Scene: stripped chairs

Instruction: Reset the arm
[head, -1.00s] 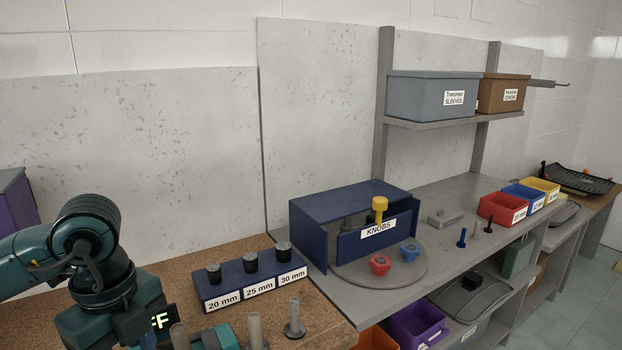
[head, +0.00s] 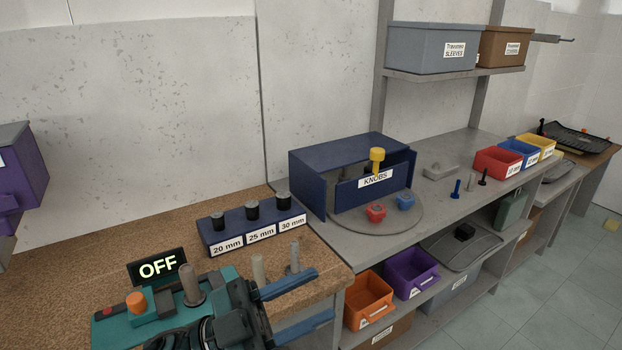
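My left gripper (head: 324,294) is at the bottom of the head view, low over the front edge of the cork-topped bench (head: 80,260). Its two blue fingers point right and stand apart, with nothing seen between them. Its dark body covers part of a teal device that has an orange button (head: 136,302) and a black display reading OFF (head: 157,267). A brown-grey post (head: 191,284) stands behind the gripper body. My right gripper is not in view.
Two grey pegs (head: 258,269) stand close behind the fingers. Behind them is a blue block (head: 232,229) marked 20, 25 and 30 mm. A blue KNOBS box (head: 335,160) stands on the grey bench. Orange (head: 368,300) and purple bins (head: 411,272) sit below. The bench's left part is clear.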

